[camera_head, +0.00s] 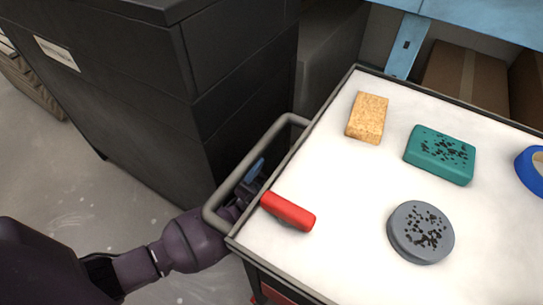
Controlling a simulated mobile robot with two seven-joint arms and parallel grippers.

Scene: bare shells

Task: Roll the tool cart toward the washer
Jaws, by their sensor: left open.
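The tool cart (258,211) fills the right of the head view, with a white top (335,185) inside a dark rim. A grey bar handle (232,174) juts from its left side. My left gripper (252,175) is open at this handle, inside the loop between the bar and the cart's rim. Part of its fingers is hidden, and I cannot tell whether it touches the bar. My right gripper is not in view. I see no washer that I can name for sure.
On the cart top lie a red object (287,211), a tan sponge-like block (367,117), a speckled teal block (440,154), a speckled grey disc (420,232) and a blue ring (533,168). A dark cabinet (130,80) stands close left of the handle. Bare floor (60,180) lies left.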

